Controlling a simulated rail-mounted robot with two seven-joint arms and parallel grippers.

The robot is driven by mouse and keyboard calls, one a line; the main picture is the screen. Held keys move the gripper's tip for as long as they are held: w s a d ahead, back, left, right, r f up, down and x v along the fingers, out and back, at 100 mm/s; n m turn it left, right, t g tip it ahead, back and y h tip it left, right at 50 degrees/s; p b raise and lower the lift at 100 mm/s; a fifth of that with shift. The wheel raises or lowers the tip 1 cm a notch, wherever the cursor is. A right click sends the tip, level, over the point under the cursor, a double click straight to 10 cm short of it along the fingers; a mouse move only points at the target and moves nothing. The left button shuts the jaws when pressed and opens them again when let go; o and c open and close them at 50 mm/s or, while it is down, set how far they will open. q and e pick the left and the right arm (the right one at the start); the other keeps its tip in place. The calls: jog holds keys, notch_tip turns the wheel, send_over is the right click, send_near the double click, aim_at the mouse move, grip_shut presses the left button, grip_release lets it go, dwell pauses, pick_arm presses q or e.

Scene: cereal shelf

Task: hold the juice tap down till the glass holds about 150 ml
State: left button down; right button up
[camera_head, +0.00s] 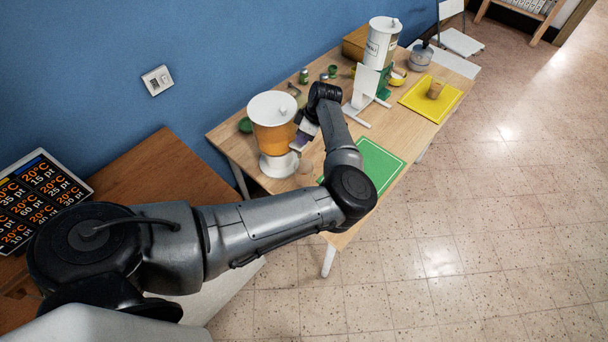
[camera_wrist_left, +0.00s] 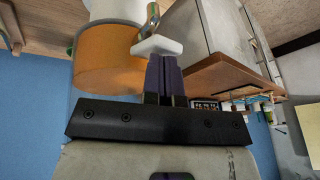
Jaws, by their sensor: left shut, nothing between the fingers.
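The juice dispenser (camera_head: 273,138) stands at the near left end of the wooden table, with a white lid, a clear tank of orange juice and a white base. In the left wrist view its orange tank (camera_wrist_left: 105,62) appears beside a white tap lever (camera_wrist_left: 157,46). My left gripper (camera_head: 299,142) is at the tap side of the dispenser. In the left wrist view its fingers (camera_wrist_left: 163,60) are shut and empty, with tips at the white lever; contact looks likely but is not certain. A faint clear shape, possibly the glass (camera_head: 306,166), shows beside the base; its fill cannot be read.
A green mat (camera_head: 377,166) lies right of the dispenser. A yellow mat (camera_head: 416,105) with a brownish cup (camera_head: 435,89) lies farther back. A white cereal dispenser (camera_head: 381,45) stands behind my arm.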

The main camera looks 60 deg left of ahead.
pick_arm(q)
jog(key=shift+f, duration=0.2)
jog(key=shift+d+f+b, duration=0.2)
jog(key=shift+f+b, duration=0.1)
jog(key=shift+f, duration=0.2)
dwell(3.8)
dwell(2.2)
dwell(0.4)
notch_tip(320, 180, up, 3)
jog(key=p, duration=0.2)
jog(key=shift+p, duration=0.35)
jog(key=w+d+r+p, duration=0.1)
jog(key=w+d+p, duration=0.1)
jog(key=d, duration=0.4)
jog(key=shift+r+p, duration=0.4)
jog(key=shift+p, duration=0.3)
